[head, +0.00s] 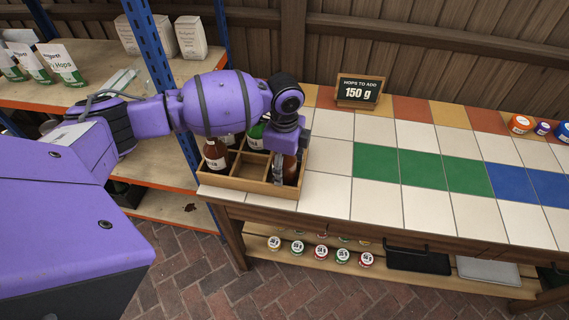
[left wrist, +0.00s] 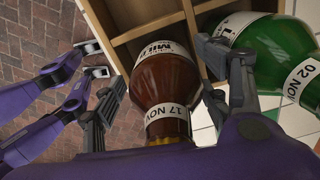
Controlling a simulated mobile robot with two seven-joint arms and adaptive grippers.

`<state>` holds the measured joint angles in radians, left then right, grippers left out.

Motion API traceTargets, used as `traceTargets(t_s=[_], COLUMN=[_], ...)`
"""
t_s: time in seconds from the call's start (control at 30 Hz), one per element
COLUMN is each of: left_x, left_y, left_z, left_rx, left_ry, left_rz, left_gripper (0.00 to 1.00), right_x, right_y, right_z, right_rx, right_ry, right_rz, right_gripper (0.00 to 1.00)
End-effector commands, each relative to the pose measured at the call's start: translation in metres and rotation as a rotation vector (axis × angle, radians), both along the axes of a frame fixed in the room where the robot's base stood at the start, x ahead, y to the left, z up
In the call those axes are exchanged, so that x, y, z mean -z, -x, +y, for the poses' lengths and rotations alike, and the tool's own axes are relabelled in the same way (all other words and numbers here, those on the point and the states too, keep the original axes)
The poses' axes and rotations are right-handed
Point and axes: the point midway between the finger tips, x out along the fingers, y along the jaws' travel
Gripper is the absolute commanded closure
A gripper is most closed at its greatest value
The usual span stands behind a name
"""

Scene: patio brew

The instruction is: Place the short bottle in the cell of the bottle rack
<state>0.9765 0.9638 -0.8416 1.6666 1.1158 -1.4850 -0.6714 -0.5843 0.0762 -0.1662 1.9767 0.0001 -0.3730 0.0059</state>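My left gripper (head: 287,166) points down over the right end of the wooden bottle rack (head: 264,189). A brown bottle (head: 291,172), apparently the short bottle, stands low there, within the rack's outline and partly hidden by the gripper. In the left wrist view the brown bottle (left wrist: 165,80), with a white label and a "17 NOV" neck band, is between the left gripper's fingers (left wrist: 165,75), which look close against its sides. Its base is hidden. My right gripper (left wrist: 88,82) shows at the left of that view, its fingers apart and empty.
A green bottle (left wrist: 268,50) stands close beside the right finger. Another brown bottle (head: 215,153) and a green bottle (head: 256,134) are in the rack, with some empty cells. A sign (head: 359,91) stands behind. The tiled counter (head: 327,190) right of the rack is clear.

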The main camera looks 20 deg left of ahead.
Motion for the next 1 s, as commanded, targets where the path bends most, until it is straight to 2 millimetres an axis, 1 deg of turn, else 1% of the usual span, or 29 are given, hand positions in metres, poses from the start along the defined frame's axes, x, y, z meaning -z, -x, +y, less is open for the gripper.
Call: traceTargets(t_s=[0.17,0.27,0.37,0.47,0.6,0.8,0.9,1.0], left_x=[0.0,-0.005,-0.019,-0.04,-0.072,-0.107,-0.117,-0.122], left_y=[0.0,-0.001,-0.001,-0.001,-0.001,-0.001,0.0,0.0], left_z=[0.0,0.0,0.001,0.0,0.0,0.0,0.0,0.0], left_rx=[0.0,0.0,0.0,0.0,0.0,0.0,0.0,0.0], left_ry=[0.0,0.0,-0.001,0.0,0.0,0.001,0.0,0.0], left_rz=[0.0,-0.002,-0.004,-0.005,-0.006,-0.004,-0.002,-0.001], left_gripper=[0.32,0.32,0.32,0.32,0.32,0.32,0.32,0.32], right_x=[0.001,0.0,-0.001,-0.003,-0.006,-0.007,-0.007,-0.007], right_y=[0.001,0.001,0.0,-0.002,-0.003,-0.004,-0.003,-0.003], right_z=[-0.001,-0.001,-0.002,-0.002,-0.002,0.001,0.002,0.002], right_rx=[-0.003,-0.005,-0.006,-0.007,-0.01,-0.011,-0.012,-0.012], right_ry=[0.003,0.003,0.004,0.005,0.004,0.001,0.0,-0.001], right_rz=[0.003,0.002,0.0,-0.004,-0.006,-0.006,-0.005,-0.003], right_gripper=[0.6,0.6,0.6,0.6,0.6,0.6,0.6,0.6])
